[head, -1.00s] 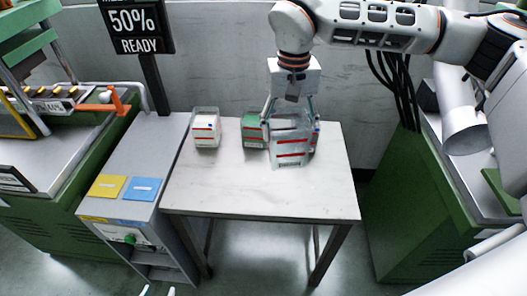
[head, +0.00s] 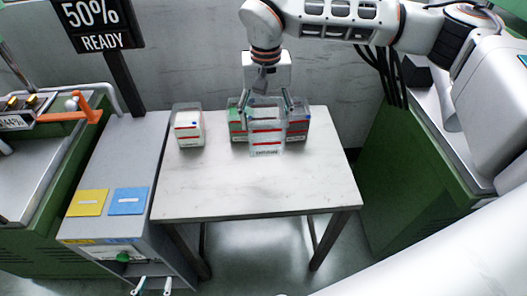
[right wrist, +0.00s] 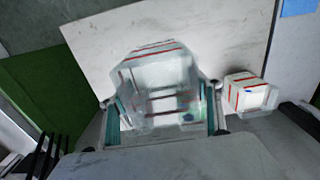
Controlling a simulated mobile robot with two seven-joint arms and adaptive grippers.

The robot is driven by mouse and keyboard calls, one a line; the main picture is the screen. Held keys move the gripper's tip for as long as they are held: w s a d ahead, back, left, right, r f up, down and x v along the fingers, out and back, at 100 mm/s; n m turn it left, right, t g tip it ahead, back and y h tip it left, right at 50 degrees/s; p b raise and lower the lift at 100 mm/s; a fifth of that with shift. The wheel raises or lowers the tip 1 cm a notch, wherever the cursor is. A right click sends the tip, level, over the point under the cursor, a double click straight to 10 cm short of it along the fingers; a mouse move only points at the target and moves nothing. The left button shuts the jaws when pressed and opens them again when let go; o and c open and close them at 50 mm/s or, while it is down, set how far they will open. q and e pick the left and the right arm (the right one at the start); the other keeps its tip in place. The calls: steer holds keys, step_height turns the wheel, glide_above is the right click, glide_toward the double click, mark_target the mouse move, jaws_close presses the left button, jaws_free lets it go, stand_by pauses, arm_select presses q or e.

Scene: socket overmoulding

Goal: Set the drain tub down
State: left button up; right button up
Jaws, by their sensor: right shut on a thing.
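The drain tub (head: 266,139) is a clear box with red lines and a label low on its front. My right gripper (head: 266,104) comes down from above and is shut on it. The tub (right wrist: 158,72) also shows between the two fingers in the right wrist view, and looks empty. It is in front of the back row of tubs, over the rear of the table (head: 255,190); I cannot tell whether its base touches the top. My left gripper (head: 152,286) shows only its fingertips at the bottom edge, apart and empty.
A tub with white contents (head: 189,130) stands at the table's back left. A green-filled tub (head: 237,124) and a tub with dark red contents (head: 297,125) stand partly behind the held tub. The table's front half is clear. A grey cabinet (head: 130,160) adjoins on the left.

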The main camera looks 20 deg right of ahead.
step_height(320, 180, down, 13)
steer(key=shift+r, duration=0.1)
stand_by(0.4)
steer(key=o, duration=1.1)
